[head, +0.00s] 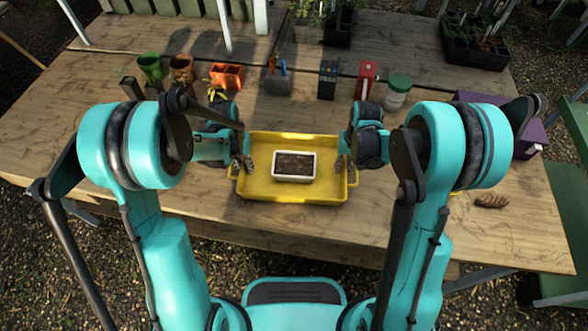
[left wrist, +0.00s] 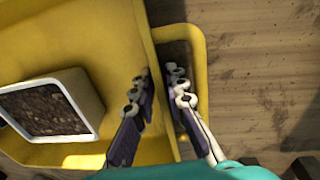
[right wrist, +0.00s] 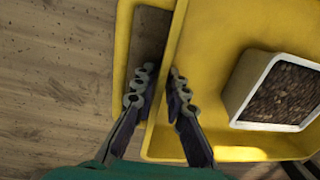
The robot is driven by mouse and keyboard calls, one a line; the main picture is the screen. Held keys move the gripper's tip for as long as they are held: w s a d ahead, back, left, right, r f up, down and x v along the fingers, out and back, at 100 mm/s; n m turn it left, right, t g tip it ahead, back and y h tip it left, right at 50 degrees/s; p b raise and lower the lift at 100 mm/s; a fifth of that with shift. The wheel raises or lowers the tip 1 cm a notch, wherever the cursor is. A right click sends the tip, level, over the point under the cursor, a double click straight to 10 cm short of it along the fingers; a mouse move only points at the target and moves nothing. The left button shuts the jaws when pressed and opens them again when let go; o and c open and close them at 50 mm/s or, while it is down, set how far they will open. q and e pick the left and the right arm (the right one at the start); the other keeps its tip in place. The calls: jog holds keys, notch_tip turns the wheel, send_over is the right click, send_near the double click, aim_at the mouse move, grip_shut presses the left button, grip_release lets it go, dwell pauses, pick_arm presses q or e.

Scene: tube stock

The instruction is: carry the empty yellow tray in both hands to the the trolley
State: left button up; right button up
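The yellow tray (head: 330,194) sits on the wooden table near its front edge, level, with a handle loop at each end. It is not empty: a white rectangular pot of dark soil (head: 294,166) stands in its middle. My left gripper (head: 243,164) is at the tray's left end; in the left wrist view its fingers (left wrist: 160,73) close in on both sides of the end wall, one inside, one in the handle gap. My right gripper (head: 344,162) is placed likewise at the right end; its fingers (right wrist: 161,70) straddle that wall. Finger contact is hard to see. No trolley is clearly identifiable.
Behind the tray stand an orange pot (head: 227,76), a dark box (head: 328,79), a red container (head: 367,80) and a green-lidded jar (head: 396,92). A purple box (head: 528,139) is at right, and a brown cone-like object (head: 491,201) lies near the right front. Green framework stands beyond the right edge.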

pick_arm(q)
grip_shut()
pick_arm(e)
grip_shut()
pick_arm(q)
jog(key=shift+r, duration=0.1)
pick_arm(e)
jog(key=shift+r, duration=0.1)
